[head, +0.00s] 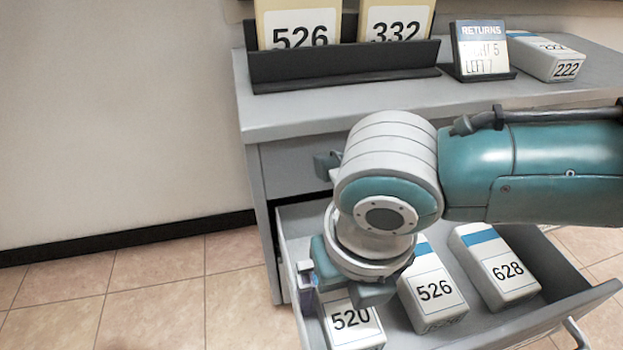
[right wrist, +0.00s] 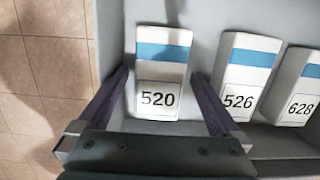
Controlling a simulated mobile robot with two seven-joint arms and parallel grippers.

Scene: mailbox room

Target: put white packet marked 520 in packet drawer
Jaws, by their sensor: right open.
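The white packet marked 520 (head: 352,328) lies inside the open packet drawer (head: 565,312), at its left end. It has a blue stripe and shows whole in the right wrist view (right wrist: 160,75). My right gripper (right wrist: 160,98) is open above the drawer, with one finger on each side of this packet. In the head view the right gripper (head: 345,295) hides the packet's upper part. I cannot tell how far the fingertips are above the drawer floor. My left gripper is not in view.
Packets marked 526 (head: 434,290) and 628 (head: 500,272) lie to the right in the drawer. On the cabinet top (head: 300,108) stand a black rack (head: 345,65) with cards 526 and 332, a RETURNS sign (head: 483,50) and a packet marked 222 (head: 548,60).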

